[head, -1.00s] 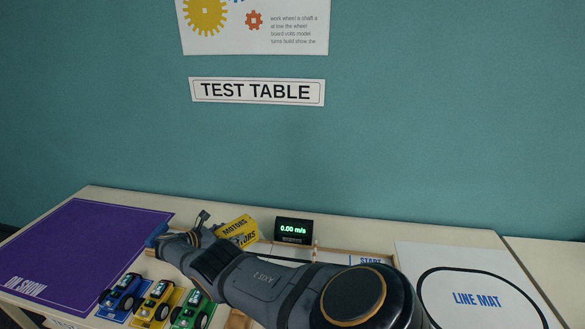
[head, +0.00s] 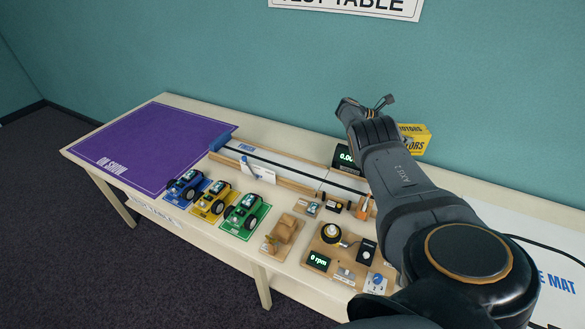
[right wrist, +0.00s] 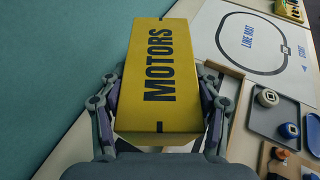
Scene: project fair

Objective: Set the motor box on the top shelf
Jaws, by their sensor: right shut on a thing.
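The motor box is a yellow carton with dark "MOTORS" lettering, seen in the right wrist view (right wrist: 160,75) and, partly behind my right arm, in the head view (head: 414,139). My right gripper (right wrist: 161,100) is shut on it, with a finger along each side. In the head view my forearm and wrist hide most of this gripper. The box appears to be held up near the teal wall. No shelf is in view. My left gripper is not in view.
Below is a table with a purple mat (head: 160,140), three toy cars, a long track (head: 270,165), a speed display (head: 347,157) and a motor test board (head: 325,240). A line mat (right wrist: 250,45) and a grey tray (right wrist: 273,115) lie right of the box.

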